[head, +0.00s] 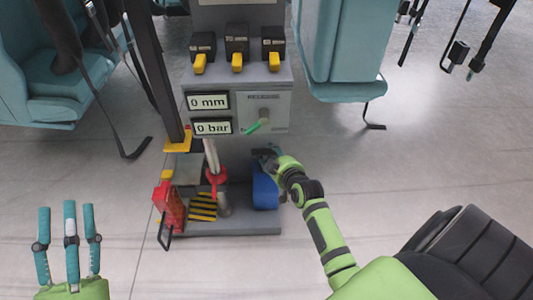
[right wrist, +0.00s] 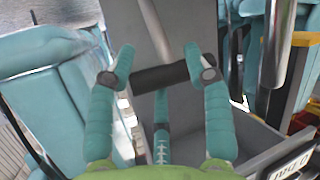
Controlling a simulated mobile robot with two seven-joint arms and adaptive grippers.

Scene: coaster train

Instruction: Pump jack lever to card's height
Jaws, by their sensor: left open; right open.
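The grey jack console stands in the middle of the head view, with displays (head: 208,102) reading 0 mm and 0 bar. A black bar grip (right wrist: 160,77), probably the jack lever's handle, lies across between the fingers of my right gripper (right wrist: 157,62) in the right wrist view. A grey rod shows behind the bar. My right gripper (head: 268,157) is open beside the blue cylinder (head: 265,188) in the head view; contact with the bar cannot be told. My left gripper (head: 68,225) is open and empty at lower left. I cannot make out a card with a height.
A red jack part (head: 168,207) and a striped plate (head: 203,207) sit on the console's base (head: 250,228). Teal seats flank the console; open floor lies in front.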

